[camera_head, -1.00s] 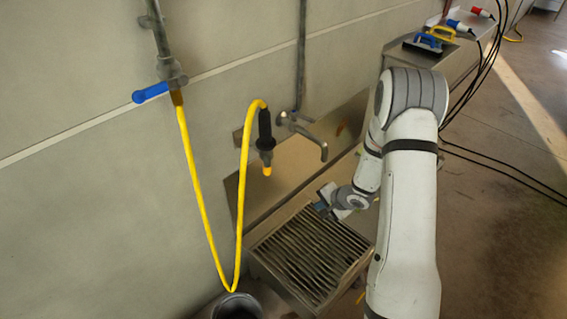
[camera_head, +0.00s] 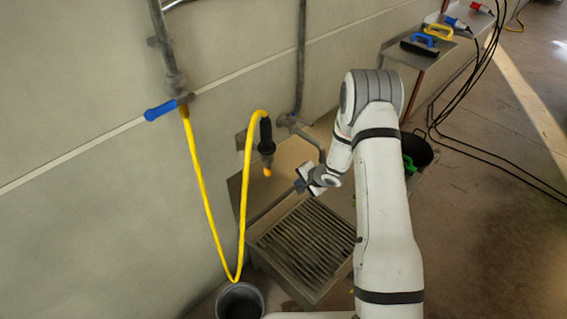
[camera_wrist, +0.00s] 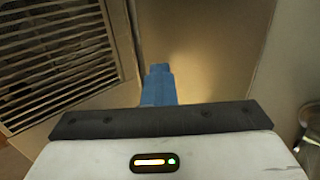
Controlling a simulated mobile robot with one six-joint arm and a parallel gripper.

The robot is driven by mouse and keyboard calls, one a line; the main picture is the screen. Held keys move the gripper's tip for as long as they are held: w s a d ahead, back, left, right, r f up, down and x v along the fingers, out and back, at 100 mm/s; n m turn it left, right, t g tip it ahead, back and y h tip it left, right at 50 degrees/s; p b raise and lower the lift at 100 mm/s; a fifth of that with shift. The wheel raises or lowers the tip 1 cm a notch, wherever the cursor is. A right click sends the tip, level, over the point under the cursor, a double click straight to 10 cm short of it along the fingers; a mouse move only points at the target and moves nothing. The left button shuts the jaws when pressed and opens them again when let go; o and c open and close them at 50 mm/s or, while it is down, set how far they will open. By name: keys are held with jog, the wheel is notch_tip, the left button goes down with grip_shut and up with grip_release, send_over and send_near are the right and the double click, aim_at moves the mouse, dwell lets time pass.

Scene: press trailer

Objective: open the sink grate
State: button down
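The sink grate (camera_head: 305,243) is a set of dark metal slats. It lies flat in the square steel sink frame, and also shows at upper left in the wrist view (camera_wrist: 55,55). My gripper (camera_head: 299,186) is above the steel surface behind the grate's far edge, apart from the grate. In the wrist view its blue fingers (camera_wrist: 158,80) are together at the middle with nothing visible between them. My arm covers the area right of the sink.
A grey bucket (camera_head: 240,300) stands left of the sink. A black bucket (camera_head: 418,148) is right of my arm. Brushes (camera_head: 420,46) lie on the far bench.

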jog(key=w+a+r+p, duration=0.1)
jog(key=w+a+p, duration=0.3)
jog(key=w+a, duration=0.2)
jog(key=shift+w+a, duration=0.3)
jog(key=shift+a, duration=0.05)
jog(key=c, duration=2.2)
grip_release()
jog(key=c, duration=1.3)
grip_release()
jog(key=p+v, duration=0.5)
jog(key=v, duration=0.2)
jog(key=shift+s+d, duration=0.1)
